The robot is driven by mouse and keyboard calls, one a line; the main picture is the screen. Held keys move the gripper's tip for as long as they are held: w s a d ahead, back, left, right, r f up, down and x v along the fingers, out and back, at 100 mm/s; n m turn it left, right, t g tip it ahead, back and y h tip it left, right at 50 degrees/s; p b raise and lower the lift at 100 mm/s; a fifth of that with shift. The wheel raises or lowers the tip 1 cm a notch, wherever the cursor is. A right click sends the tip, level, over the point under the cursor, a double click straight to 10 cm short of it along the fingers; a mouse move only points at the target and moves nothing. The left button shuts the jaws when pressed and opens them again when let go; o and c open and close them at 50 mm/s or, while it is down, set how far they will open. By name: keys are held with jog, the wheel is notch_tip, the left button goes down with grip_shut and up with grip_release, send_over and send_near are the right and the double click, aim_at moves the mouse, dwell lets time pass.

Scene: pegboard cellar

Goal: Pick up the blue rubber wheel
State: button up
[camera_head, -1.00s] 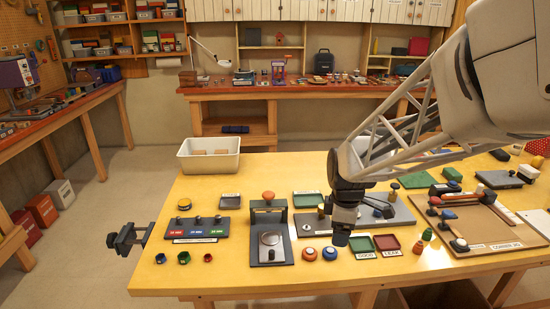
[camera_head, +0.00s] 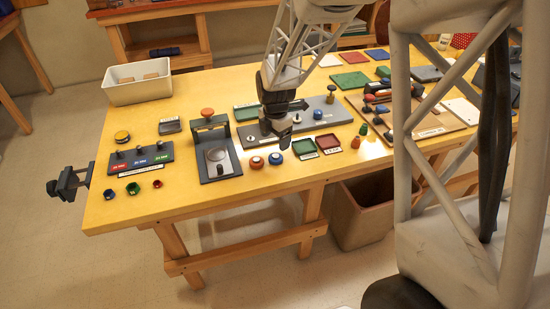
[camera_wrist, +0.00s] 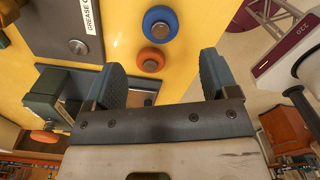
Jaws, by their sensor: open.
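The blue rubber wheel (camera_head: 276,159) stands on the yellow table near its front edge, just right of an orange wheel (camera_head: 257,162). In the wrist view the blue wheel (camera_wrist: 148,19) is a blue ring around a brownish hub, with the orange wheel (camera_wrist: 141,60) close beside it. My gripper (camera_head: 283,146) is above the table near the blue wheel, slightly to its right in the head view. In the wrist view the fingers of my gripper (camera_wrist: 162,67) are apart and empty. The orange wheel shows between their tips, and the blue wheel lies beyond them.
Green (camera_head: 303,147) and dark red (camera_head: 328,141) trays lie right of the wheels. A grey press-like stand (camera_head: 228,143) with an orange knob is to the left. A long grey plate (camera_head: 335,112) lies behind. The table front (camera_head: 240,190) is mostly bare.

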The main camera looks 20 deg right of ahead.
aim_at(276, 155)
jog(key=shift+f, duration=0.1)
jog(key=shift+f, duration=1.2)
jog(key=shift+f, duration=0.1)
jog(key=shift+d+f, duration=0.1)
jog(key=shift+f, duration=2.4)
jog(key=c, duration=1)
jog(key=shift+r, duration=0.1)
